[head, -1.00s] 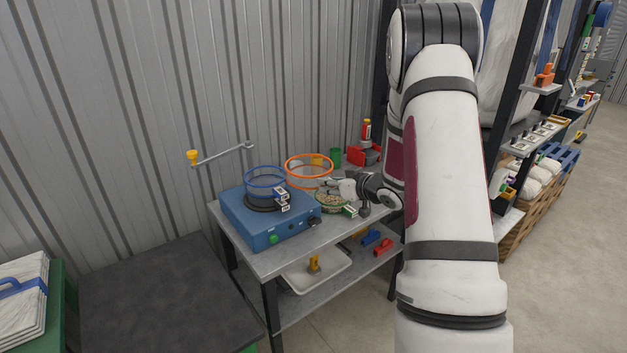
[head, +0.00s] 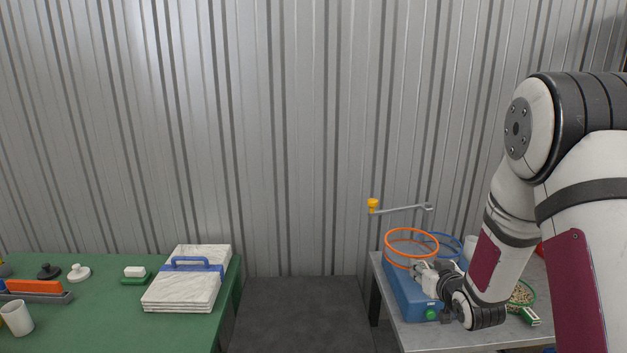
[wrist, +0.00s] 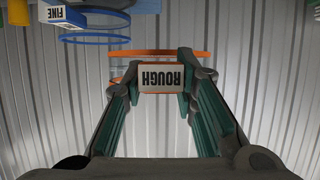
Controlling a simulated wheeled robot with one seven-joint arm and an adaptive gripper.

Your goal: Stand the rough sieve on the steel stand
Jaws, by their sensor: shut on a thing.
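The rough sieve (head: 387,241), with orange hoops, is held level in the air at the right of the head view. In the wrist view its label (wrist: 162,78) reads ROUGH and sits between the fingertips. My gripper (head: 417,268) is shut on this label tab, at the near right side of the sieve. I cannot tell for sure which surface is the steel stand: a grey metal-topped table (head: 420,336) stands below my gripper, and a dark flat surface (head: 300,312) lies to its left.
A blue machine (head: 395,292) on the grey table is close below the sieve. A blue-hooped sieve (head: 458,242), labelled FINE in the wrist view (wrist: 65,15), is just behind. A wall arm with a yellow end (head: 373,204) juts out above. A green table (head: 190,333) holds pale slabs (head: 180,293).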

